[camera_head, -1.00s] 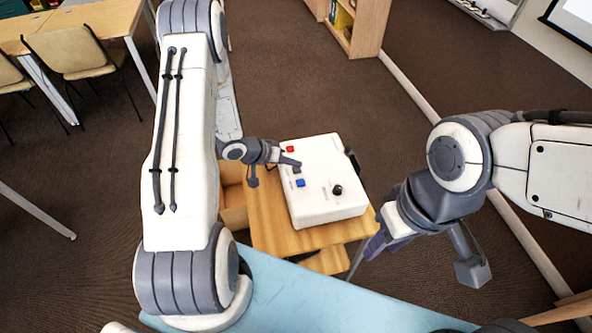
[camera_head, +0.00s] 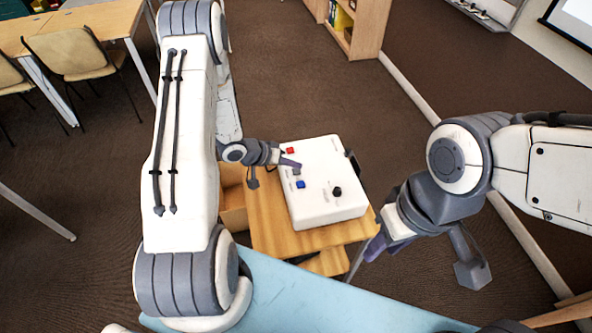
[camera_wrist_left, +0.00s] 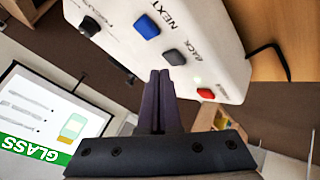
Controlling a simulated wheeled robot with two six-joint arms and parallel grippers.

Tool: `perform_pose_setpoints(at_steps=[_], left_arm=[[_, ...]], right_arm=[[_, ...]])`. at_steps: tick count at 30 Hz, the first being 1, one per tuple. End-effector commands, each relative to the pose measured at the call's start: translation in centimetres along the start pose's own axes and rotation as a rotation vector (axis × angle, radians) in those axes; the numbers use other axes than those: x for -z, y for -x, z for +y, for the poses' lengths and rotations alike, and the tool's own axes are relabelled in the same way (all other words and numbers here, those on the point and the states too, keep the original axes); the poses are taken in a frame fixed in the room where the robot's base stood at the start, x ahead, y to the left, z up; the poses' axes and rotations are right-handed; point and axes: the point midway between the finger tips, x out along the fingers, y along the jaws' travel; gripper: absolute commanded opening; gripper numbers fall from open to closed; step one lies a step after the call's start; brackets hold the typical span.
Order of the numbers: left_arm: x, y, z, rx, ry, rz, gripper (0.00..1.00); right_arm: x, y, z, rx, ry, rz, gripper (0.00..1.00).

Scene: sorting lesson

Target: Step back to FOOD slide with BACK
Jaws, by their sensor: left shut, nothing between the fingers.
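The white control box (camera_head: 325,200) sits on a small wooden stand. In the left wrist view its blue NEXT button (camera_wrist_left: 146,27), grey BACK button (camera_wrist_left: 174,57) and red button (camera_wrist_left: 206,94) show. My left gripper (camera_wrist_left: 160,74) is shut and empty, its dark fingertips right by the BACK button; I cannot tell whether they touch it. In the head view the left gripper (camera_head: 294,164) reaches over the box from the left, beside the grey button. The projection screen (camera_wrist_left: 60,110) shows a slide reading GLASS. My right gripper (camera_head: 374,243) is right of the box, its fingers partly hidden.
A black knob (camera_head: 337,191) stands on the box near the blue button. The wooden stand (camera_head: 265,225) shows around the box. A light blue surface (camera_head: 310,300) lies in front. Tables and chairs (camera_head: 70,55) stand back left, a bookcase (camera_head: 368,25) at the back. Brown floor between is clear.

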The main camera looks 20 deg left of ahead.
Motion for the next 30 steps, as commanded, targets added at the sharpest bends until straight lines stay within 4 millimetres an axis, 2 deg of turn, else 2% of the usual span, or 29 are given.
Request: perform_pose_setpoints(at_steps=[22, 30], left_arm=[[-0.02, -0.02, -0.01, 0.0, 0.0, 0.0, 0.0], [-0.37, -0.61, -0.43, 0.0, 0.001, 0.0, 0.0]], right_arm=[[0.0, -0.01, 0.0, 0.0, 0.0, 0.0, 0.4], [-0.01, -0.2, 0.02, 0.0, 0.0, 0.0, 0.4]])
